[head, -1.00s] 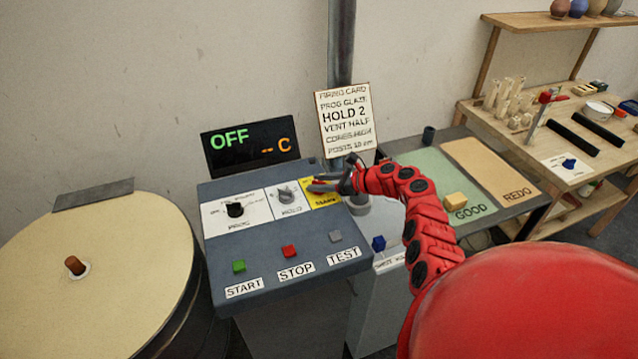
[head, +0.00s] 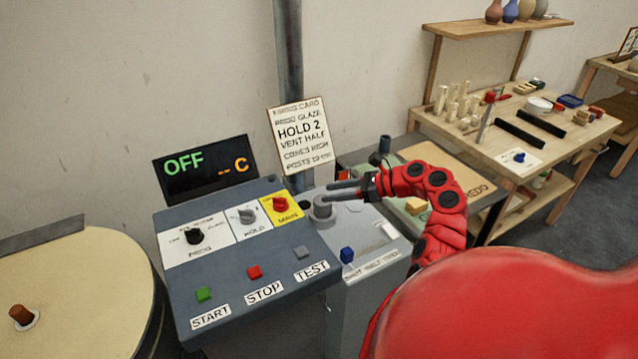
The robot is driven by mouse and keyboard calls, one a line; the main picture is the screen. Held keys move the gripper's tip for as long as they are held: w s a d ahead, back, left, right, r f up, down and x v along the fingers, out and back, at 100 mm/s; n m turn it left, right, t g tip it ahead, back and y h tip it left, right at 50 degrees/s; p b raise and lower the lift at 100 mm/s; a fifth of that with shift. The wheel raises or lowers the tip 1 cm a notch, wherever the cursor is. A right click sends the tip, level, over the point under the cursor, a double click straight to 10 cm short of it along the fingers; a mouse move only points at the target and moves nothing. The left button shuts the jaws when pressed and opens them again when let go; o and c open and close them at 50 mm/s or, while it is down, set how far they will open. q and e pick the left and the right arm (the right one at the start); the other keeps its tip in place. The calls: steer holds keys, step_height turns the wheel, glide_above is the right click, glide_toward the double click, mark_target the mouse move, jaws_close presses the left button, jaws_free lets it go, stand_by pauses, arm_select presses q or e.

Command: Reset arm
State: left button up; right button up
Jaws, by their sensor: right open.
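My right gripper (head: 343,190) is at the end of my red right arm in the head view. Its dark fingers point left and are open, with nothing seen between them. It is beside the right edge of the control panel (head: 250,277), near a grey round fitting (head: 322,208) on the lower grey cabinet; I cannot tell whether they touch. The panel has a black PROG knob (head: 195,236), a grey HOLD knob (head: 246,215) and a red MAIN knob (head: 280,203) on yellow. The display (head: 205,168) reads OFF. My left gripper is not in view.
A firing card (head: 299,133) stands behind the panel by a grey post (head: 289,60). A round kiln lid (head: 75,300) is at left. Green, red and grey buttons line the panel front. A wooden bench (head: 440,118) with several parts is at right, beyond the sorting table.

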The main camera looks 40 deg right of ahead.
steer(key=shift+s+d+r, duration=0.15)
steer(key=shift+s, duration=0.05)
stand_by(0.5)
